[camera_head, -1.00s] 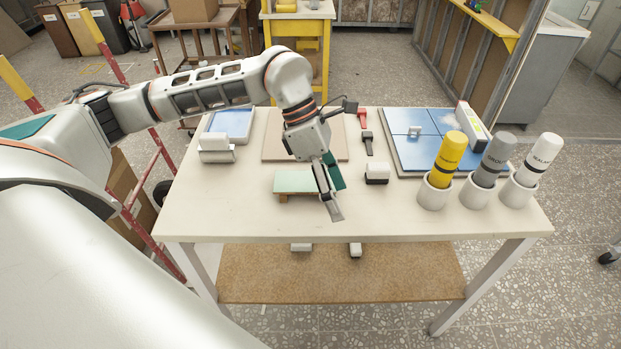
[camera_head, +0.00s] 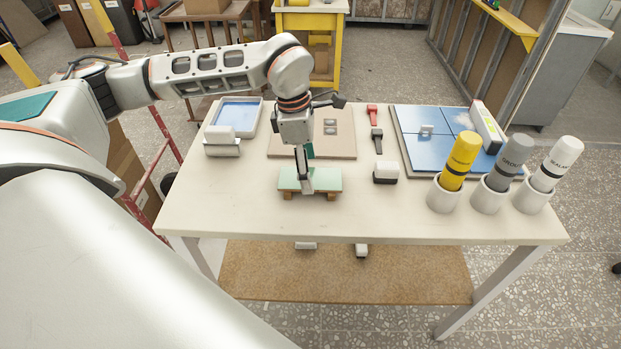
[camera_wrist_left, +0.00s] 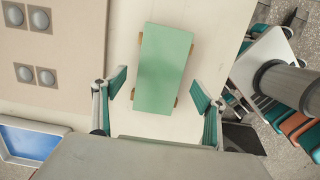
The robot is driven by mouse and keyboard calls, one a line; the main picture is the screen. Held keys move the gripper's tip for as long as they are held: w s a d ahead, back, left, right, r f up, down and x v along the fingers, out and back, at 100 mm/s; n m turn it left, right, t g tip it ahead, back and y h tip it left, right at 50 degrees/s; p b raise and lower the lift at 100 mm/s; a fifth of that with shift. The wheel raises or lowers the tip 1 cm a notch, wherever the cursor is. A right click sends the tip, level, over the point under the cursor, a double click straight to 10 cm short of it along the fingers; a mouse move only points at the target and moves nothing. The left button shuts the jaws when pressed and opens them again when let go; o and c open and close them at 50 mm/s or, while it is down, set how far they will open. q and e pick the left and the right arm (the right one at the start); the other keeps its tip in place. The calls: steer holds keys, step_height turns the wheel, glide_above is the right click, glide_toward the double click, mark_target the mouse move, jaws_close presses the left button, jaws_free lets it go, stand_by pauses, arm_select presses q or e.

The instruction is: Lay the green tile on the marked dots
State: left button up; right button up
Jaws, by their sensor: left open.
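The green tile (camera_head: 328,179) lies flat on small wooden supports on the table, near its front middle. In the left wrist view the tile (camera_wrist_left: 163,68) shows whole, with bits of wood at its edges. My left gripper (camera_head: 306,188) is over the tile's left part in the head view. In the wrist view the gripper (camera_wrist_left: 158,86) is open and empty, one finger on each side of the tile with gaps. The beige board (camera_head: 285,145) behind bears grey round dots (camera_head: 330,122); several dots (camera_wrist_left: 44,76) show in the wrist view. My right gripper is out of view.
A blue-lined tray (camera_head: 238,116) and white block (camera_head: 221,140) stand at left. A white-and-black block (camera_head: 386,172) is right of the tile. Blue tiles (camera_head: 408,152) and three capped tubes (camera_head: 460,158) in white cups stand at right. The table's front strip is clear.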

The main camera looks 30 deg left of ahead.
arm_select(q)
steer(key=shift+f, duration=0.55)
steer(key=c, duration=1.3)
steer(key=shift+c, duration=0.2)
steer(key=shift+w+r, duration=0.1)
steer(key=shift+r, duration=0.05)
